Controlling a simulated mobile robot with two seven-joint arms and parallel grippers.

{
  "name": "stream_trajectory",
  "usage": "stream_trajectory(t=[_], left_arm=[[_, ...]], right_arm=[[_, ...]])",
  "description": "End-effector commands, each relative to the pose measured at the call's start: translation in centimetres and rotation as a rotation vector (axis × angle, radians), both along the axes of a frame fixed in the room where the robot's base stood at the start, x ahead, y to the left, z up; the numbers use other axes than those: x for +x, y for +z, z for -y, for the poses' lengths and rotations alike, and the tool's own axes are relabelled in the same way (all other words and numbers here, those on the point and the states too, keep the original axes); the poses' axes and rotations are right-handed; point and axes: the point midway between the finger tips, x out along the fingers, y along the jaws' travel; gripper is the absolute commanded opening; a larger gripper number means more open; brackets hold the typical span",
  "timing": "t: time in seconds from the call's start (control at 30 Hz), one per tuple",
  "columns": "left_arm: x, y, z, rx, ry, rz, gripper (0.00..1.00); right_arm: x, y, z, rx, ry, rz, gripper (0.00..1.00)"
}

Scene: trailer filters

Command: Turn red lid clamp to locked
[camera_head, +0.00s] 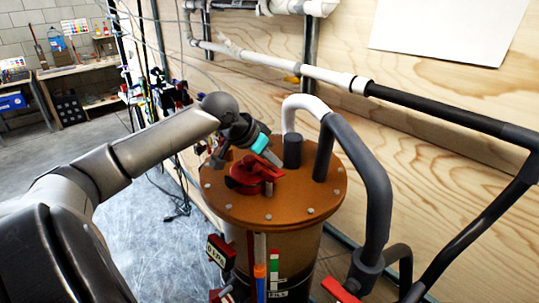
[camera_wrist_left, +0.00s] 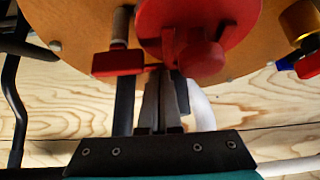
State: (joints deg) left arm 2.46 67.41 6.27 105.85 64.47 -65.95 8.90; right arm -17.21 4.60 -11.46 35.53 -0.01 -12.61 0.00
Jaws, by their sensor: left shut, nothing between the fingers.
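The red lid clamp (camera_head: 254,174) sits on the round orange-brown lid (camera_head: 225,203) of the filter tank. In the left wrist view the clamp (camera_wrist_left: 205,50) shows as a red disc with a raised fin and a rounded knob. A red block handle (camera_wrist_left: 117,62) on a metal post stands beside it. My left gripper (camera_head: 276,162), with a teal band, reaches over the lid from behind the clamp. Its fingers (camera_wrist_left: 163,75) are shut and empty, with the tips at the clamp's edge near the fin. I cannot tell whether they touch. My right gripper is not in view.
A thick grey pipe (camera_head: 372,190) arches up from the lid on the right. A grey stub (camera_head: 292,150) stands close to my left gripper. Behind is a plywood wall (camera_head: 440,150) with a pipe along it. A brass fitting (camera_wrist_left: 299,20) shows at the lid's edge.

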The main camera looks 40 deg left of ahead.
Motion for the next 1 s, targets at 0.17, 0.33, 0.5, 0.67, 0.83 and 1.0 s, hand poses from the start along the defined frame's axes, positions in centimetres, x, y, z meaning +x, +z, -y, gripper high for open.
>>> stream_trajectory(t=[0.17, 0.33, 0.5, 0.67, 0.83, 1.0], left_arm=[[0.1, 0.1, 0.3, 0.001, 0.001, 0.002, 0.00], [-0.4, 0.6, 0.2, 0.001, 0.002, 0.001, 0.00], [-1.5, 1.9, 0.1, 0.003, -0.001, 0.000, 0.00], [-2.5, 3.3, 0.1, 0.000, 0.000, 0.002, 0.00], [-3.6, 4.8, 0.0, -0.002, 0.000, 0.003, 0.00], [-5.0, 6.6, -0.1, -0.001, 0.001, 0.005, 0.00]], right_arm=[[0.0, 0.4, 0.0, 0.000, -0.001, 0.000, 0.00], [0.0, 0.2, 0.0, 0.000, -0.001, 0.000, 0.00], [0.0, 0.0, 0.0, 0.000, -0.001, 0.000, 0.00], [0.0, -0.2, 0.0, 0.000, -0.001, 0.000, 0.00], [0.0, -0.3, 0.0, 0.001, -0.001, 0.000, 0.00], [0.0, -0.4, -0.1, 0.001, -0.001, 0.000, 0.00]])
